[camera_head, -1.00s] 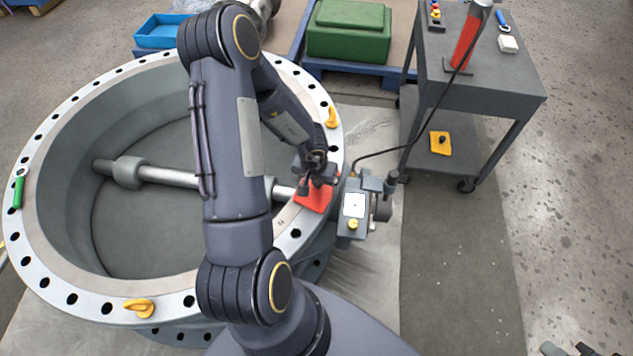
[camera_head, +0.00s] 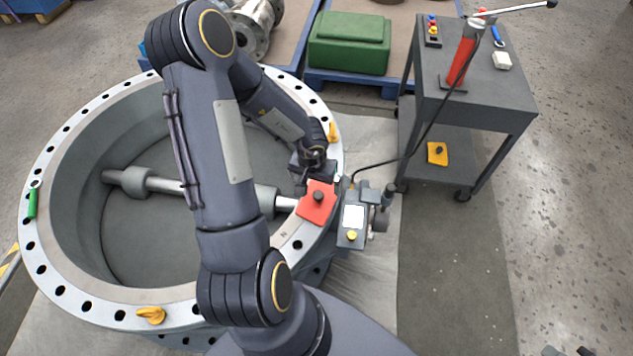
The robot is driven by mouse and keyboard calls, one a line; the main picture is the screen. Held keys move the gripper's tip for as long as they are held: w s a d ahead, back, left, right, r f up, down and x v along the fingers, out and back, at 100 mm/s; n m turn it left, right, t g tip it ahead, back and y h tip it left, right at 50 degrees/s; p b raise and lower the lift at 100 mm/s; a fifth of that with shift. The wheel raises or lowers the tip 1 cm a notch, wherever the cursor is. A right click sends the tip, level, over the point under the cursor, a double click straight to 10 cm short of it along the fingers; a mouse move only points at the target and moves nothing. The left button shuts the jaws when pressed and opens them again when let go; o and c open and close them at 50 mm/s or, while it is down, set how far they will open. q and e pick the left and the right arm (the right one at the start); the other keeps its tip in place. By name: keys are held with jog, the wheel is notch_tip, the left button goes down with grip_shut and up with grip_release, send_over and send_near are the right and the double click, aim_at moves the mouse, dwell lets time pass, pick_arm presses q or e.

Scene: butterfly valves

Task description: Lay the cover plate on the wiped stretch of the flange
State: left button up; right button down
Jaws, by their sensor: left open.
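The red cover plate (camera_head: 313,207) with a dark knob lies flat on the right side of the valve's flange (camera_head: 67,291). It sits by the end of the shaft, next to the actuator box. My left gripper (camera_head: 302,177) is open, just behind and to the left of the plate's knob, and apart from it. Its fingertips are small and partly hidden by the wrist. Part of the flange is hidden behind my left arm. My right gripper does not show clearly enough to judge.
The grey actuator box (camera_head: 352,222) stands right of the plate, with a cable to the cart (camera_head: 480,95). A yellow plate (camera_head: 437,154) is on the cart's lower shelf.

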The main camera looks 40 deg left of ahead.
pick_arm(q)
jog(key=w+d+r+t+h, duration=0.1)
jog(key=w+d+r+t, duration=0.15)
jog(key=r, duration=0.45)
jog(key=w+d+r+m+t+h, duration=0.1)
jog(key=d+r+t, duration=0.15)
jog(key=r, duration=0.55)
jog(key=w+d+r+t, duration=0.2)
jog(key=r+t, duration=0.1)
jog(key=r, duration=0.4)
jog(key=s+d+r+m+h, duration=0.2)
jog(key=s+d+r+h, duration=0.2)
jog(key=s+d+r, duration=0.25)
jog(key=s+f+n+g+y, duration=0.1)
jog(key=s+f+g+y, duration=0.2)
jog(key=s, duration=1.2)
jog(key=shift+g+h, duration=0.6)
jog(key=shift+h, duration=0.1)
jog(key=r+p, duration=0.5)
jog(key=shift+w+a, duration=0.15)
jog(key=shift+a, duration=0.05)
